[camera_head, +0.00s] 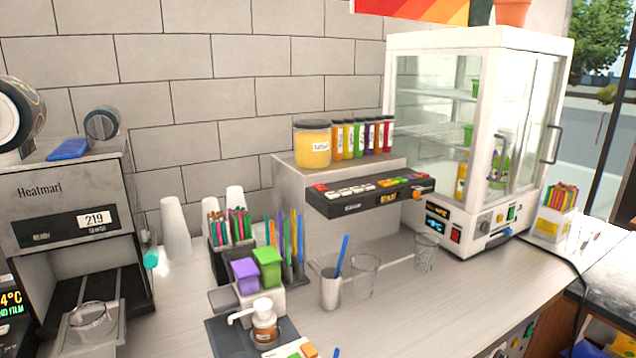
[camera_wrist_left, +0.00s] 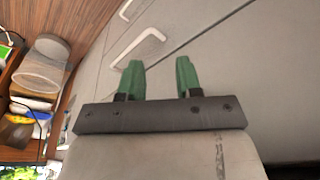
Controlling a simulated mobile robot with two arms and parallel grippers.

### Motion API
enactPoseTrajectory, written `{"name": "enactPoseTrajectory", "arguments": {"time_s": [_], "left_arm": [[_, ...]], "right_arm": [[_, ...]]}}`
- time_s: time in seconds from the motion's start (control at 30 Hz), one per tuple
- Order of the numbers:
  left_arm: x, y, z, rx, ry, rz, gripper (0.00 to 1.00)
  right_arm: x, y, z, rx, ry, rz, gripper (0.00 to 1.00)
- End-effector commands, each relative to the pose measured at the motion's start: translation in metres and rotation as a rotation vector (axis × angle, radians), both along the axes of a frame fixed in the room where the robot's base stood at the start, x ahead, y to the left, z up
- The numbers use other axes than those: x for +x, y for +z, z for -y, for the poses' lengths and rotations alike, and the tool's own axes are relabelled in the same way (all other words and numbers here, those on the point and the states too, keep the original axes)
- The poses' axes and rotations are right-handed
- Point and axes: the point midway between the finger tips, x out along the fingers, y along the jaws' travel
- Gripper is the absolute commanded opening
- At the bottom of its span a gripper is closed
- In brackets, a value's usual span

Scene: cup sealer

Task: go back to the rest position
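My left gripper (camera_wrist_left: 159,80) shows in the left wrist view with two green fingers standing apart and nothing between them. It points toward grey cabinet fronts with pale handles (camera_wrist_left: 138,45). Neither gripper shows in the head view. My right gripper is in no frame.
The counter (camera_head: 440,310) holds a sealing machine (camera_head: 70,215) at left, a dispenser (camera_head: 370,192), a glass display cabinet (camera_head: 470,130), clear cups (camera_head: 364,277) and a metal cup with a blue straw (camera_head: 330,288). A bin (camera_wrist_left: 42,65) stands left in the wrist view.

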Motion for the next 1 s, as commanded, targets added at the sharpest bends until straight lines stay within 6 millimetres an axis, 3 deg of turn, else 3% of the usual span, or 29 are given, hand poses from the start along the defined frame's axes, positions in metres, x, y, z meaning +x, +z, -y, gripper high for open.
{"name": "enactPoseTrajectory", "arguments": {"time_s": [0.03,0.17,0.3,0.4,0.5,0.7,1.0], "left_arm": [[-0.004,-0.035,0.000,0.003,-0.002,-0.018,0.34],[-0.022,-0.122,-0.003,0.006,-0.008,-0.050,0.34],[-0.058,-0.208,-0.008,0.010,-0.016,-0.084,0.34],[-0.091,-0.259,-0.013,0.013,-0.022,-0.107,0.34],[-0.126,-0.299,-0.020,0.017,-0.026,-0.128,0.34],[-0.176,-0.337,-0.030,0.021,-0.033,-0.151,0.34],[-0.189,-0.342,-0.033,0.022,-0.035,-0.154,0.34]], "right_arm": [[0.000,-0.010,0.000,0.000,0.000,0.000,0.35],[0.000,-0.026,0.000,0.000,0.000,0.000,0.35],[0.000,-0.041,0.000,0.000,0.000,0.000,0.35],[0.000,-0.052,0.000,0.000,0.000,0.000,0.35],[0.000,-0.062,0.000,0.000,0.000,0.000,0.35],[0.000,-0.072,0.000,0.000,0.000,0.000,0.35],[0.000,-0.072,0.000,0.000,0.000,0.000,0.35]]}}
